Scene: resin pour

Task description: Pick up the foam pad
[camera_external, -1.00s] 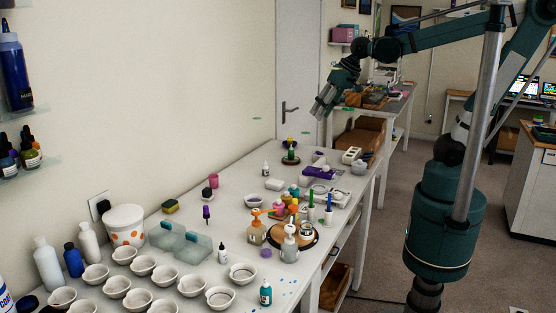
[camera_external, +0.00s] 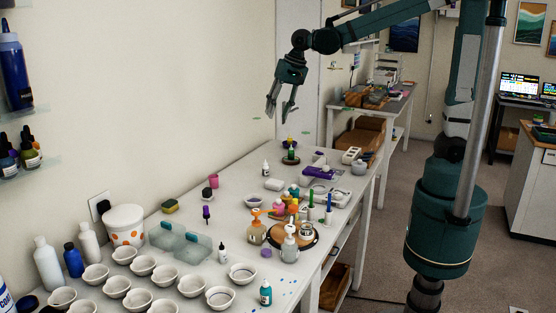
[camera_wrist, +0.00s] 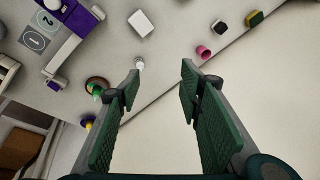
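No object is plainly marked as the foam pad. Candidates on the white bench are a yellow-and-green sponge-like block (camera_external: 170,205) near the wall and a white rectangular block (camera_external: 274,184) farther back; I cannot tell which it is. In the wrist view the white block (camera_wrist: 141,23) is at the top, left of centre, and the sponge-like block (camera_wrist: 254,19) is at the upper right. My gripper (camera_external: 279,114) is open and empty, high above the far end of the bench. Its two fingers (camera_wrist: 160,72) stand apart with nothing between them.
A pink cup (camera_external: 213,181) and a small dark-topped block (camera_external: 207,194) stand near the wall. A small white bottle (camera_external: 265,168) is by the white block. Bottles crowd a round wooden board (camera_external: 309,238). Several white bowls (camera_external: 142,265) fill the near end.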

